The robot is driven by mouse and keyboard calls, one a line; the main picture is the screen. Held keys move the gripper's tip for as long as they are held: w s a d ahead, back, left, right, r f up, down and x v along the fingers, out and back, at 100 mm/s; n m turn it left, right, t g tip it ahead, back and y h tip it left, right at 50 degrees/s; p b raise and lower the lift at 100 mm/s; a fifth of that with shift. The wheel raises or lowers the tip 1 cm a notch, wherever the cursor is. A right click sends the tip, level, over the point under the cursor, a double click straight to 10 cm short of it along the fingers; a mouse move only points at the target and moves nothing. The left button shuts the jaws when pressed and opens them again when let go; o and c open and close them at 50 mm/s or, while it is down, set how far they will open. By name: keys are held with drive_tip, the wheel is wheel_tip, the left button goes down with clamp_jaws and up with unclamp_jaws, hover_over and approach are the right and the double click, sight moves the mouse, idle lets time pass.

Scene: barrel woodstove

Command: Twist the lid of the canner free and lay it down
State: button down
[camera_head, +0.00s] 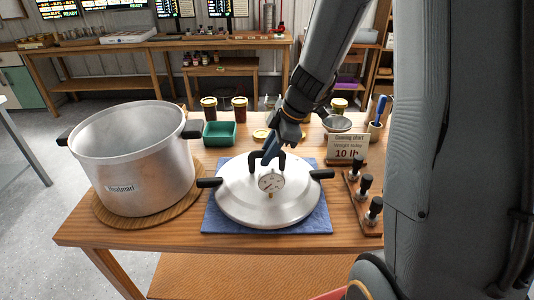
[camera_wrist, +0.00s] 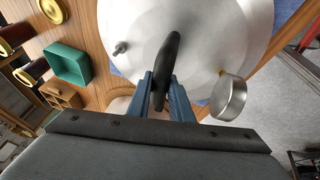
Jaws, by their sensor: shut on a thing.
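The canner's silver lid (camera_head: 245,196) lies on a blue mat (camera_head: 314,219) on the wooden table, with two black side handles, a round gauge (camera_head: 271,181) and a black top handle. The open canner pot (camera_head: 140,172) stands to its left on a round wooden board, and its inside looks empty. My gripper (camera_head: 271,150) comes down from behind the lid and is shut on the top handle. In the wrist view, the blue fingers (camera_wrist: 165,90) stand on either side of the black top handle (camera_wrist: 168,58). The lid (camera_wrist: 215,45) fills the upper middle there.
A green bin (camera_head: 220,134) and dark jars (camera_head: 209,107) stand behind the lid. A canning sign (camera_head: 345,148) and a rack with several black-topped weights (camera_head: 363,190) stand to its right. The table's front strip is clear.

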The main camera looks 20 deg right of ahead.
drive_tip(key=shift+f+b, duration=0.7)
drive_tip(key=shift+b, duration=0.4)
idle(0.3)
drive_tip(key=c, duration=1.5)
unclamp_jaws()
